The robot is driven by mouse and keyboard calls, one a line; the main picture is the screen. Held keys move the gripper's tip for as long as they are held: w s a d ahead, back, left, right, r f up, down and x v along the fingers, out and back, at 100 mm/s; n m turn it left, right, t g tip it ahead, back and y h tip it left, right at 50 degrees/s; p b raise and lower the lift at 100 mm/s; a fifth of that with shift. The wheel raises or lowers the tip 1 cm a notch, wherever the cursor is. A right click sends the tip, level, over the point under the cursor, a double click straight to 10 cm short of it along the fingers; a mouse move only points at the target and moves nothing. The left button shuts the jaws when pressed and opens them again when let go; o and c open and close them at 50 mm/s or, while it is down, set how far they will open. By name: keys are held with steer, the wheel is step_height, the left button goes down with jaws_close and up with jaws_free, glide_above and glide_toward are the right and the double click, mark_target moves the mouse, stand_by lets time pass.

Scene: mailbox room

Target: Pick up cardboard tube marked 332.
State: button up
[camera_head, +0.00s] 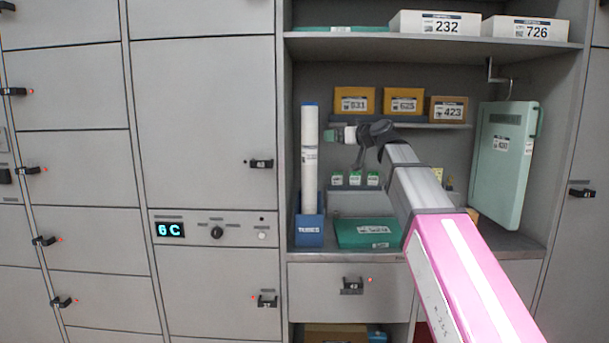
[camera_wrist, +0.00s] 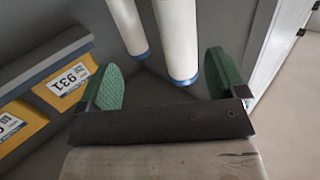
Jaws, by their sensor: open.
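White cardboard tubes (camera_head: 309,170) with blue ends stand upright in a blue holder marked TUBES (camera_head: 309,232) on the left of the open bay. In the wrist view two tubes show, one on the left (camera_wrist: 128,25) and a nearer-looking one on the right (camera_wrist: 177,40). No number 332 is readable on either. My gripper (camera_head: 332,135) is open and empty, just right of the tubes' upper part. In the wrist view its green fingers (camera_wrist: 166,82) are spread, with the tubes' blue ends showing in the gap; contact cannot be told.
A green flat box (camera_head: 368,234) lies right of the holder. A pale green case (camera_head: 502,165) hangs at right. An upper shelf (camera_head: 430,42) spans above.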

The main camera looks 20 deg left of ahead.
steer(key=y, duration=0.1)
glide_toward(315, 119)
steer(key=x, duration=0.2)
steer(key=shift+n, duration=0.4)
steer(key=x, duration=0.5)
steer(key=shift+w+a, duration=0.1)
steer(key=shift+w, duration=0.2)
steer(key=shift+x, duration=2.75)
steer(key=shift+s+f, duration=0.1)
steer(key=c, duration=1.3)
steer(key=shift+c, duration=0.8)
